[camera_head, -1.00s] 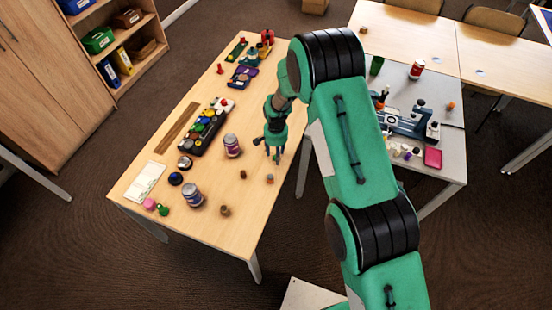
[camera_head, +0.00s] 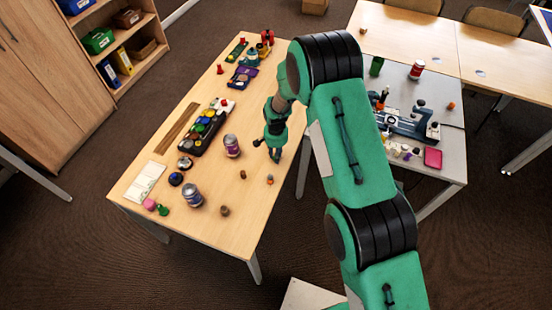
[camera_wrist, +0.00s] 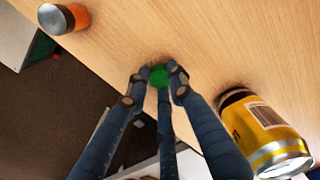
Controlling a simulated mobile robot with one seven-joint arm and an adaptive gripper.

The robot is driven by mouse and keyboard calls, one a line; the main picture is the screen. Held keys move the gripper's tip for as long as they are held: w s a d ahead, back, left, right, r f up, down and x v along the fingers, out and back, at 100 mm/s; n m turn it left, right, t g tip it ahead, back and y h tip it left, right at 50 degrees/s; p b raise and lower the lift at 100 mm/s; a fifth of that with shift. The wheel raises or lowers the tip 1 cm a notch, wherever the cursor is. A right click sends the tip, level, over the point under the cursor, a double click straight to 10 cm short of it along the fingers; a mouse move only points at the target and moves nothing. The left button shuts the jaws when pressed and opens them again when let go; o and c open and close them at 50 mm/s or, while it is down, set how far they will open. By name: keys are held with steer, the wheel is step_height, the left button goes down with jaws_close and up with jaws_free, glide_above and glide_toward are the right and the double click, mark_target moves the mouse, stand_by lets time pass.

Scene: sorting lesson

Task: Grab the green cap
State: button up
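The green cap (camera_wrist: 158,76) shows in the wrist view as a small green patch among the fingertips of my gripper (camera_wrist: 158,82). The three dark fingers are drawn in around it and hide most of it. It is close to or on the wooden table; I cannot tell whether it is lifted. In the head view my gripper (camera_head: 275,157) is low over the right part of the table with its fingers close together, and the cap cannot be made out there.
The head view shows a purple-banded can (camera_head: 232,145), another can (camera_head: 192,195), a tray of coloured pieces (camera_head: 207,127) and a small green piece (camera_head: 163,210).

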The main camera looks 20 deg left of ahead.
steer(key=shift+r, duration=0.2)
stand_by(0.3)
steer(key=shift+r, duration=0.4)
step_height(320, 180, up, 3)
steer(key=shift+f, duration=0.1)
steer(key=s+d+r+p, duration=0.1)
steer(key=s+d, duration=0.8)
steer(key=s, duration=0.4)
steer(key=shift+d, duration=0.2)
